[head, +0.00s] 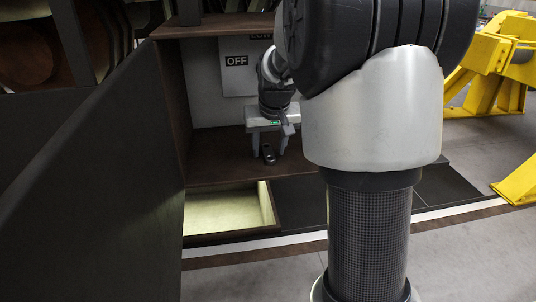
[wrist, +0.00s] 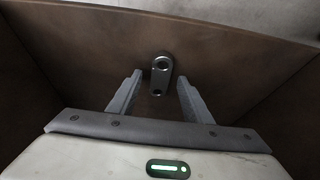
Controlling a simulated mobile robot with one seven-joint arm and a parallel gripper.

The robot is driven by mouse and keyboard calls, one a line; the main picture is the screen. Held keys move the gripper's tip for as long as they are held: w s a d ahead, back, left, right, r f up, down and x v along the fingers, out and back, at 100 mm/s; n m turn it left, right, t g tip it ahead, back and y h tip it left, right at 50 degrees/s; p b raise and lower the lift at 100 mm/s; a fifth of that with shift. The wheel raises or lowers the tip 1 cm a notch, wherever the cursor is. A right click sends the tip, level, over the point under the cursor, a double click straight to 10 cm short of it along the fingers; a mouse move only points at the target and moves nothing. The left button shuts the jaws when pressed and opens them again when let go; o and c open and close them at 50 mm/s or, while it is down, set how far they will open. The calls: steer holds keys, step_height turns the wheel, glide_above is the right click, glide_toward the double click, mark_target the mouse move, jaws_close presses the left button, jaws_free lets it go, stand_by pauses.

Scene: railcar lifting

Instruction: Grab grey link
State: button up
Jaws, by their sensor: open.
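The grey link (head: 268,153) is a small dark metal piece with rounded ends and holes. It lies on the brown shelf floor (head: 220,165) inside the open cabinet in the head view. In the wrist view the link (wrist: 162,75) shows just beyond and between the fingertips. My gripper (wrist: 156,82) is open and empty, its two grey fingers on either side of the link's near end. In the head view my gripper (head: 267,150) points down over the link. Whether the fingers touch the link cannot be told.
A white panel with an OFF label (head: 237,61) stands at the cabinet's back. A dark side wall (head: 95,170) is close on the left. A shallow lit tray (head: 228,209) lies below the shelf front. Yellow frames (head: 497,65) stand at right.

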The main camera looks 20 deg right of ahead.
steer(key=shift+f, duration=0.15)
jaws_close()
stand_by(0.4)
